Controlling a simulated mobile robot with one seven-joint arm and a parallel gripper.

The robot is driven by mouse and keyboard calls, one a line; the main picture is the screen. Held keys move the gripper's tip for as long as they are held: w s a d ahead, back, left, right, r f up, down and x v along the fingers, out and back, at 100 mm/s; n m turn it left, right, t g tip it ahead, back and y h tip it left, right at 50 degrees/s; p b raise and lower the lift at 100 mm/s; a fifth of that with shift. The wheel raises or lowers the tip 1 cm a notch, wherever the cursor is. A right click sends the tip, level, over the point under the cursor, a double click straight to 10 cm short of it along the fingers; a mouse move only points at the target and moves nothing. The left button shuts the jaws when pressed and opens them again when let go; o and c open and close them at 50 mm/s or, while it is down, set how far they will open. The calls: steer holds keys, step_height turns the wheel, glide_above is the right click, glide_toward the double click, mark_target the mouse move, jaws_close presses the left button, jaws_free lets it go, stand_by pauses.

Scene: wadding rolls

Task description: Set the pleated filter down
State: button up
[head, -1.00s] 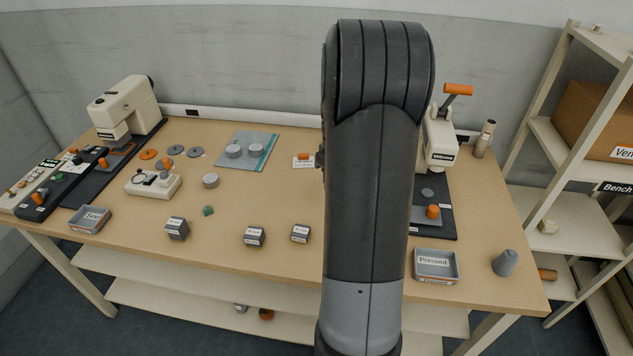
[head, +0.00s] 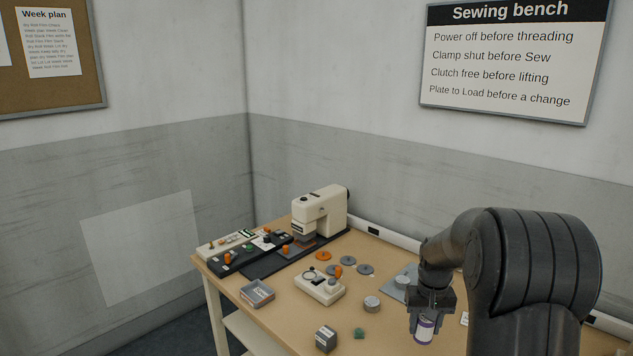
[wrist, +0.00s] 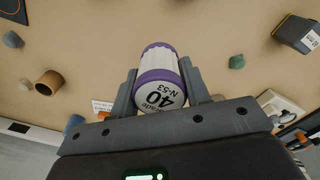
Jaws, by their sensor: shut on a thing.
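The pleated filter (wrist: 158,82) is a white ribbed cylinder with purple rims. Its end facing the wrist camera reads "40" and "N-53". My gripper (wrist: 158,90) is shut on it, one finger on each side. In the head view my gripper (head: 430,298) points down with the filter (head: 424,330) below it, over the wooden bench (head: 385,325). The bench surface lies beyond the filter in the wrist view; I cannot tell the gap between them. Part of the filter is hidden by the fingers.
A sewing machine (head: 320,212), a grey tray (head: 257,292), a cream device with a dial (head: 320,287), a grey disc (head: 372,304), a labelled block (head: 326,338) and a green lump (head: 359,333) stand on the bench. A brown hollow cylinder (wrist: 48,83) shows in the wrist view.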

steer(key=w+a+m, duration=0.2)
steer(key=w+a, duration=0.1)
steer(key=a, duration=0.9)
steer(key=s+f+n, duration=0.2)
steer(key=s+f, duration=0.1)
steer(key=s+f+n, duration=0.1)
steer(key=f, duration=0.1)
steer(key=shift+s+a+f, duration=0.2)
steer(key=shift+s+a, duration=0.15)
steer(key=shift+s, duration=0.05)
steer(key=shift+d, duration=0.1)
steer(key=d+r, duration=0.3)
steer(key=d, duration=1.3)
steer(key=d+r, duration=0.3)
steer(key=d, duration=1.3)
steer(key=w+a+f, duration=0.4)
steer(key=w+a, duration=0.1)
steer(key=w+a+f, duration=0.2)
steer(key=w+f, duration=0.1)
steer(key=shift+w+a, duration=0.1)
steer(key=shift+a, duration=0.05)
steer(key=shift+f, duration=1.95)
steer(key=shift+f, duration=0.1)
